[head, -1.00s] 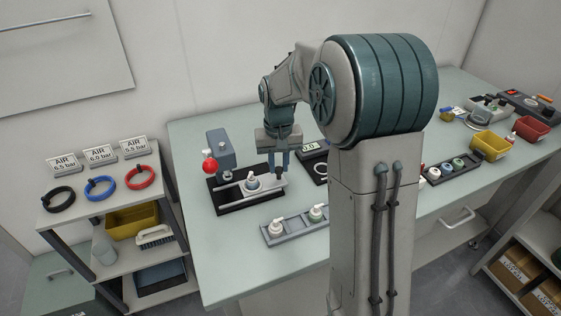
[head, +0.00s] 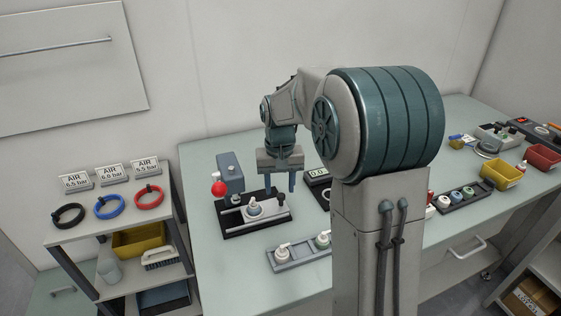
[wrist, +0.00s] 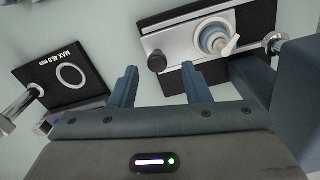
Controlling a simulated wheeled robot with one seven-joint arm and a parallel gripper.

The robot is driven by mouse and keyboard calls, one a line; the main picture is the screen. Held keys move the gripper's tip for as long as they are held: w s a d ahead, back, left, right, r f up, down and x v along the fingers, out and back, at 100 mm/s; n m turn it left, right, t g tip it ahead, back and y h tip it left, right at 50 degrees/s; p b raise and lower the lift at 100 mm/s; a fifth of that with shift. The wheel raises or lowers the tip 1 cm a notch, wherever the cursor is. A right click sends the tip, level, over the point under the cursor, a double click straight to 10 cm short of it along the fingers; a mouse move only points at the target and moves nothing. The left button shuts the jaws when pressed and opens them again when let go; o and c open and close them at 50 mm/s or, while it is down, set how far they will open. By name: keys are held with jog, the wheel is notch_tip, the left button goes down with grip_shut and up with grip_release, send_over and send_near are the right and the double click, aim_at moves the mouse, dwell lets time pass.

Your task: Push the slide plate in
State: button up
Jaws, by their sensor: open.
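The slide plate (head: 273,217) is a light grey strip on a black base (head: 238,233), with a dark upright knob (head: 281,199) at its right end. A white cap with a nozzle (head: 254,208) sits on the plate in a blue-grey ring, seen clearly in the wrist view (wrist: 218,38). A blue-grey press (head: 230,172) with a red ball lever (head: 218,188) stands at the plate's left end. My gripper (head: 280,188) is open and empty, over the knob end. In the wrist view the knob (wrist: 156,62) shows beyond and between the two fingertips (wrist: 162,78), apparently apart from them.
A black gauge panel marked "MAX 45.0 mm" (wrist: 70,76) lies beside the base. A grey tray (head: 303,255) with caps is in front. A shelf with hoses (head: 108,207) stands left. Another tray (head: 465,197) and yellow (head: 502,176) and red (head: 543,158) bins are to the right.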

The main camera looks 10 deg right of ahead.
notch_tip(320, 180, up, 12)
jog(key=shift+p, duration=0.3)
